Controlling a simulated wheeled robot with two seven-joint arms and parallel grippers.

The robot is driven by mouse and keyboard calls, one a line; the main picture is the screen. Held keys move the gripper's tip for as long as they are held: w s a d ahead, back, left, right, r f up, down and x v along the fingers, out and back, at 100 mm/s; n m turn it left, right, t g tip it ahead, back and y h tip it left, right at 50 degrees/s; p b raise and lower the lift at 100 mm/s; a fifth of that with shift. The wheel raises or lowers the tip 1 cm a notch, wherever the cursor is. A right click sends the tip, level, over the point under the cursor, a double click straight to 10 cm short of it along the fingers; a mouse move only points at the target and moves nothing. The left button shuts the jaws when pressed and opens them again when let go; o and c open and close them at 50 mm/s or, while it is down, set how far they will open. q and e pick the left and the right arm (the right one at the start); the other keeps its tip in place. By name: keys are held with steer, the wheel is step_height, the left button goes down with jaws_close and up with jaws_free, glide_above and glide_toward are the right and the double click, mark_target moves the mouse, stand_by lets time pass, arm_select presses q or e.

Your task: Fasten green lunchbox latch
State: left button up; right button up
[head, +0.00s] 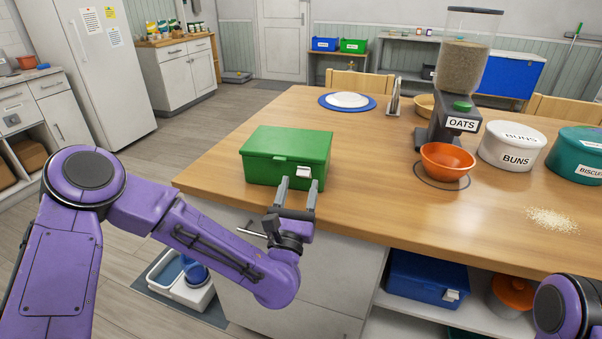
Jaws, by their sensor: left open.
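The green lunchbox (287,157) stands on the wooden table near its left front corner. Its lid looks down on the body. A pale latch (303,171) sits on the front face, right of the middle; I cannot tell from here whether it is fastened. My left gripper (291,198) is open, just in front of and below the latch, with its two grey fingers pointing at the front face. Nothing is between the fingers. I cannot tell whether a fingertip touches the box. Only a purple piece of my right arm shows at the lower right; its gripper is out of view.
On the table (365,190), an orange bowl (446,164) stands below the oats dispenser (465,70). A buns tin (512,147), a teal biscuit tin (582,152), spilled oats (552,219) and a plate (347,100) also lie there. The tabletop right of the lunchbox is clear.

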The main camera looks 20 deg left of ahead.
mark_target(302, 175)
arm_select(q)
steer(key=shift+x, duration=1.05)
steer(key=c, duration=1.1)
steer(key=shift+o, duration=0.2)
steer(key=shift+r+p, duration=0.25)
steer(key=shift+p, duration=0.55)
steer(key=r+g+p, duration=0.1)
steer(key=g+p, duration=0.1)
steer(key=p, duration=0.2)
steer(key=w+r+g+p, duration=0.1)
steer(key=g+p, duration=0.1)
steer(key=p, duration=0.2)
steer(key=shift+w+g+p, duration=0.1)
steer(key=shift+g+p, duration=0.2)
steer(key=shift+w+g+h+p, duration=0.3)
steer(key=shift+g+p, duration=0.4)
steer(key=shift+p, duration=0.2)
